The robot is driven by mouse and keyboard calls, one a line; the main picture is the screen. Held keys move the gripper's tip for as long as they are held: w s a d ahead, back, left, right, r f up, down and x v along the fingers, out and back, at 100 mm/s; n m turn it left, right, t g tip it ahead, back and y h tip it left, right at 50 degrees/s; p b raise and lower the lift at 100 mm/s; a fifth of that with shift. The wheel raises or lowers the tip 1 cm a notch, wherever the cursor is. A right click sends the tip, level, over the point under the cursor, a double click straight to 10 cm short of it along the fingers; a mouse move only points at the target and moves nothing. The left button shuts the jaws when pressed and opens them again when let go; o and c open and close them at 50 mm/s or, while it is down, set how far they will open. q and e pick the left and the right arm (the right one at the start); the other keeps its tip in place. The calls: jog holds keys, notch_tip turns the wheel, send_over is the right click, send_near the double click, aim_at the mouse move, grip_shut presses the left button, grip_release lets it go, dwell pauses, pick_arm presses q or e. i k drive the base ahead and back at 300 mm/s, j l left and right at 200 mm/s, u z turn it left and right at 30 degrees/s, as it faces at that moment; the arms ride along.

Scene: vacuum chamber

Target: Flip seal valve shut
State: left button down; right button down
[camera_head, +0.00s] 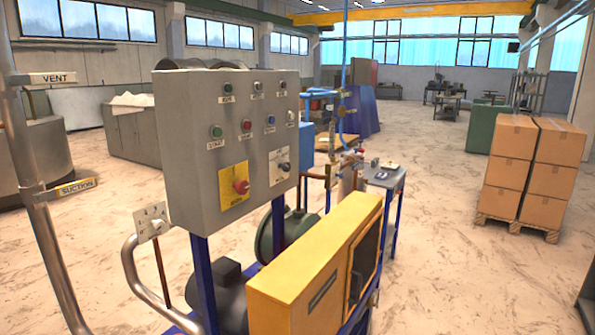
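I cannot make out for certain which part is the seal valve. A grey control box (220,113) on blue posts stands in front of me with several push buttons, a red rotary knob (241,187) on a yellow plate, and a black selector (284,167) on a pale plate. A small pale plate (152,221) with dark marks sits by the bent metal pipe left of the box. Pipes and small fittings (346,160) show behind the box on the right, too small to read. Neither of my grippers is in view.
Metal pipes at the left carry VENT (56,78) and SUCTION (76,187) labels. A yellow housing (314,268) and a dark green round machine (284,232) sit low on the blue frame. Stacked cartons (531,167) stand on a pallet at the right. Open floor lies between.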

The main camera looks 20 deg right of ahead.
aim_at(357, 165)
jog(key=i+l+z, duration=0.25)
jog(key=l, duration=0.25)
jog(key=i+l+z, duration=0.2)
jog(key=l, duration=0.25)
jog(key=i+l+z, duration=0.25)
jog(key=l, duration=0.2)
jog(key=i+l+z, duration=0.15)
jog(key=i+l, duration=0.7)
jog(key=i+l+z, duration=0.1)
jog(key=i+l, duration=0.65)
jog(key=i, duration=0.15)
